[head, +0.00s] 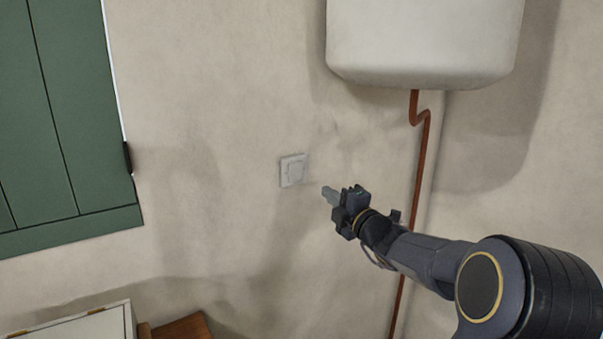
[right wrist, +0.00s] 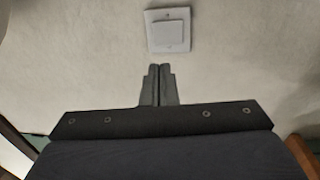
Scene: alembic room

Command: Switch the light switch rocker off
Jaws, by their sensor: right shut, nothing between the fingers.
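The white light switch (head: 294,170) is a square plate with a rocker in its middle, mounted on the plaster wall. It also shows at the top of the right wrist view (right wrist: 169,29), where the rocker stands inside its frame. My right gripper (head: 327,192) is shut and empty, to the right of the switch and slightly below it in the head view. In the right wrist view its closed fingertips (right wrist: 159,68) point at the wall just below the switch plate, with a small gap in the picture. My left gripper is not in view.
A white tank (head: 425,40) hangs on the wall above, with a copper pipe (head: 423,150) running down behind my right arm. A green shutter or door (head: 65,110) is at the left. A white box (head: 85,326) stands at the lower left. The wall around the switch is clear.

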